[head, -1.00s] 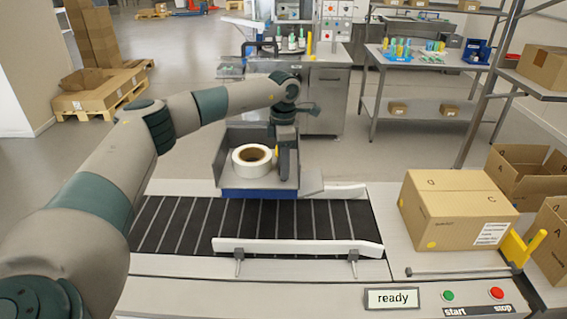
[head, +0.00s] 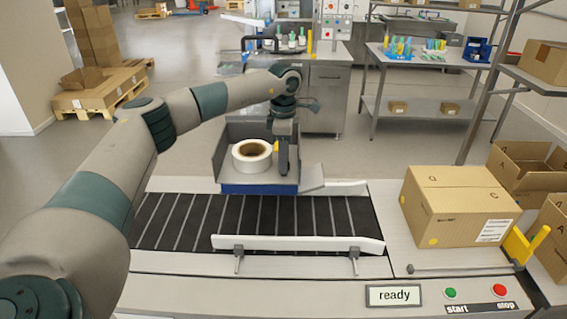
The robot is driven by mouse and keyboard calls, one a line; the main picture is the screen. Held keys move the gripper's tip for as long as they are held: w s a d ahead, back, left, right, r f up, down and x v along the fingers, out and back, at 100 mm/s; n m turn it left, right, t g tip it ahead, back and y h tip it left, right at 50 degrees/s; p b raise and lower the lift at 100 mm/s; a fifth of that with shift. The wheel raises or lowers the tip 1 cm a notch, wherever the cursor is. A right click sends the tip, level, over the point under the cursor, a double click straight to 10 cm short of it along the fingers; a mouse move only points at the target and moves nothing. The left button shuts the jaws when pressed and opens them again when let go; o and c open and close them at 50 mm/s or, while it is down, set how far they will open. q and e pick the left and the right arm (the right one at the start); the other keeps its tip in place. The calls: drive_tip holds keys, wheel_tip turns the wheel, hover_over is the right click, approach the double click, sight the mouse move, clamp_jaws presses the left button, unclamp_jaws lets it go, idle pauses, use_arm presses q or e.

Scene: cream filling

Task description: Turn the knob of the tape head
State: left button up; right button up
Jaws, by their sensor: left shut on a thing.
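The tape head (head: 222,155) is a grey open housing with a blue lower edge at the back of the conveyor. A white tape roll (head: 252,164) with a brown core sits in it. A small yellow part, perhaps the knob (head: 277,146), shows at the housing's right side. My left arm reaches over from the left, and my left gripper (head: 284,155) points down at that right side, next to the roll. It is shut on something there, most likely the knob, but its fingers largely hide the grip. My right gripper is not in view.
The black roller conveyor (head: 180,222) runs in front, with a white guide rail (head: 297,243). A closed carton (head: 455,208) stands to the right. A "ready" display (head: 394,296), green start button (head: 450,293) and red stop button (head: 499,290) are along the front edge.

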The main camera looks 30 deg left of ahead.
use_arm(q)
drive_tip(key=m+b, duration=0.2)
drive_tip(key=m, duration=0.2)
drive_tip(key=shift+b, duration=0.3)
drive_tip(key=m+b, duration=0.1)
drive_tip(key=m, duration=0.4)
drive_tip(key=shift+b, duration=0.3)
drive_tip(key=m+b, duration=0.1)
drive_tip(key=m, duration=0.3)
drive_tip(key=shift+w, duration=0.1)
drive_tip(key=shift+r+m, duration=0.1)
drive_tip(key=shift+m, duration=1.1)
drive_tip(key=o, duration=0.8)
